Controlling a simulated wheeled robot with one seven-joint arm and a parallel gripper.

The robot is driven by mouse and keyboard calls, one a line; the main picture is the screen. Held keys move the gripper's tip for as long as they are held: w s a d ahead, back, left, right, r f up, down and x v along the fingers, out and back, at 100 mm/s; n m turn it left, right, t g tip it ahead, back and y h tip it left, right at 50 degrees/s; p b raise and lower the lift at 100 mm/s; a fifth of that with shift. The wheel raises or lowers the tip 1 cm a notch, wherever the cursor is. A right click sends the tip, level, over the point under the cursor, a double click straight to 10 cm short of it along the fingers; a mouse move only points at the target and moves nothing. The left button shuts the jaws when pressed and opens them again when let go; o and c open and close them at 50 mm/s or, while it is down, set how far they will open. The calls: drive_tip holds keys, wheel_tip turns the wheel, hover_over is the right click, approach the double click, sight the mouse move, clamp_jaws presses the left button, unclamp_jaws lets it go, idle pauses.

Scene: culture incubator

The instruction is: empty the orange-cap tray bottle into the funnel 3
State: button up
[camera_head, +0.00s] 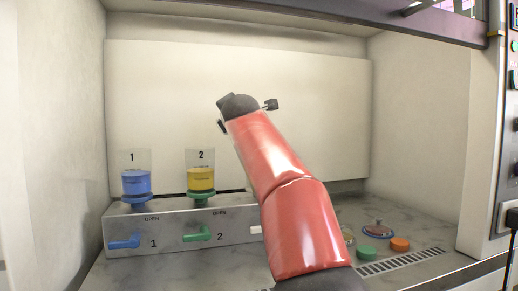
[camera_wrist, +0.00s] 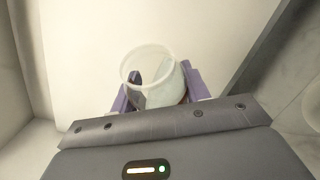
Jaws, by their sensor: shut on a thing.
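In the wrist view, my gripper (camera_wrist: 158,90) is shut on a clear, open-mouthed bottle (camera_wrist: 153,68), held between its purple fingers. No cap is on its mouth, and any contents are hard to make out. In the head view, my gripper (camera_head: 246,104) is raised high in front of the back wall, and the bottle cannot be made out there. An orange cap (camera_head: 399,244) lies at the lower right. Funnel 3 is not visible; my red arm covers the area right of funnel 2.
Funnel 1 (camera_head: 136,182) with blue and funnel 2 (camera_head: 201,179) with yellow content stand on a grey block (camera_head: 175,216) with blue and green valve handles. A green cap (camera_head: 366,252) and a round item (camera_head: 377,229) sit near a slotted grille (camera_head: 405,260). Walls enclose both sides.

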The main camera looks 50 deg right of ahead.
drive_tip(key=shift+r+m+t+h+b, duration=0.35)
drive_tip(key=shift+r+m+b, duration=0.2)
drive_tip(key=shift+m+b, duration=0.55)
idle(0.7)
drive_tip(key=shift+s+d+f+m+t+b, duration=0.2)
drive_tip(key=shift+s+f+m+t+b, duration=0.2)
drive_tip(key=shift+m+b, duration=0.8)
drive_tip(key=shift+s+d+r+m+h+b, duration=0.15)
drive_tip(key=shift+r+m+h+b, duration=0.35)
drive_tip(key=shift+m, duration=0.35)
drive_tip(key=shift+s+r+m+h+b, duration=0.25)
drive_tip(key=shift+m+h+b, duration=0.2)
drive_tip(key=shift+m+b, duration=0.35)
drive_tip(key=shift+s+d+r+m+h+b, duration=0.1)
drive_tip(key=shift+r+m+h+b, duration=0.35)
drive_tip(key=shift+m, duration=0.5)
idle(1.7)
drive_tip(key=shift+n+y+p, duration=0.25)
drive_tip(key=shift+n+p, duration=0.4)
drive_tip(key=shift+n, duration=0.05)
drive_tip(key=shift+w+f+n+y+p, duration=0.15)
drive_tip(key=shift+f+n+y+p, duration=0.2)
drive_tip(key=shift+n, duration=0.45)
drive_tip(key=shift+w+a+f+n, duration=0.15)
drive_tip(key=shift+f+n, duration=0.15)
drive_tip(key=shift+n, duration=0.2)
